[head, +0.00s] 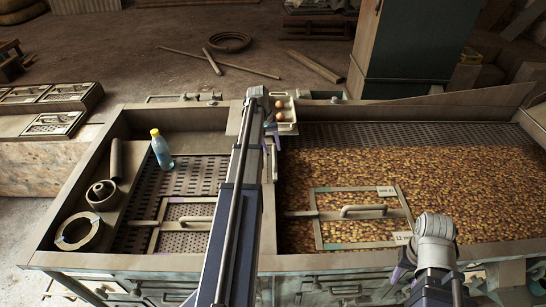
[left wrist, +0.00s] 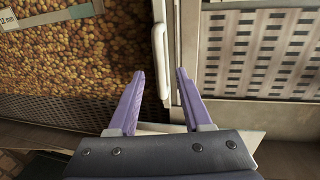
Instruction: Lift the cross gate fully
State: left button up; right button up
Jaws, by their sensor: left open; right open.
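A pale bar-shaped handle (left wrist: 160,55) stands along a grey divider panel (left wrist: 188,45) in the left wrist view, between the grain bin and a slotted floor. I take this panel for the cross gate; most of it is hidden by my left arm in the head view. My left gripper (left wrist: 160,74) is open, its purple fingers on either side of the handle's near end, with gaps visible on both sides. In the head view my left gripper (head: 272,140) is over the divider's far part. My right gripper (head: 428,285) is open and empty at the front right, partly hidden by its wrist.
A grain-filled bin (head: 480,180) fills the right; a framed sieve with a handle (head: 362,211) lies on it. A second framed screen (head: 187,215) lies left. A small tray (head: 286,125) holds round objects.

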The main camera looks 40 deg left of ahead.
aim_at(274, 154)
pick_arm(q)
jog(key=f, duration=0.1)
jog(key=f+b, duration=0.2)
jog(key=shift+w+d+f, duration=0.1)
jog(key=shift+w+d, duration=0.1)
jog(key=shift+w, duration=0.05)
pick_arm(e)
notch_tip(274, 154, down, 3)
pick_arm(q)
jog(key=shift+c, duration=0.2)
grip_shut()
dwell(0.9)
